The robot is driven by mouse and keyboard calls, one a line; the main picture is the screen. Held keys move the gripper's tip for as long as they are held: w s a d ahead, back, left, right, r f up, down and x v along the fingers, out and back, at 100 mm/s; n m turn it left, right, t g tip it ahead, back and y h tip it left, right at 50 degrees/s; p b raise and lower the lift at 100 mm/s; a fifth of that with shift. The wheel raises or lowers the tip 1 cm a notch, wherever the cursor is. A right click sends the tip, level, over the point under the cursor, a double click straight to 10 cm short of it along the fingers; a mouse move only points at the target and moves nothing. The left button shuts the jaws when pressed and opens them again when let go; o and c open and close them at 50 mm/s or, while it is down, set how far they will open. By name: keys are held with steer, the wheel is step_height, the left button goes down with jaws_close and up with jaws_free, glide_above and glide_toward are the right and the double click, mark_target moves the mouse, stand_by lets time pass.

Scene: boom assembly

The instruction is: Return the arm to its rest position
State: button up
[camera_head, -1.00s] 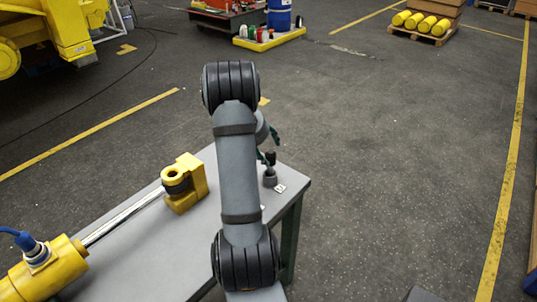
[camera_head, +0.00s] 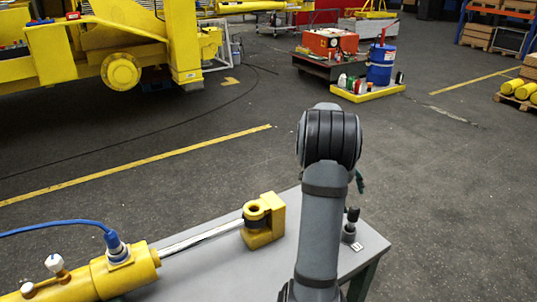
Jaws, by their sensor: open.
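My grey arm (camera_head: 322,220) with black joint bands rises in front of the table's right part. A yellow cylinder (camera_head: 125,272) with a shiny rod (camera_head: 203,238) ending in a yellow eye block (camera_head: 262,222) lies on the grey table (camera_head: 222,268), to the left of the arm.
A small dark upright part (camera_head: 350,228) stands near the table's right corner, beside a small white piece (camera_head: 364,248). A blue hose (camera_head: 50,228) runs to the cylinder. A yellow machine (camera_head: 120,60) stands back left. A blue drum (camera_head: 381,64) stands farther back.

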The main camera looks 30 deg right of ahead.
mark_target(353, 211)
steer(key=shift+f, duration=0.1)
steer(key=x, duration=1.2)
steer(key=shift+s, duration=0.1)
steer(key=shift+d+r+p, duration=0.1)
steer(key=shift+r+p, duration=0.75)
steer(key=shift+p, duration=0.15)
steer(key=shift+r+p, duration=0.85)
steer(key=shift+p, duration=0.2)
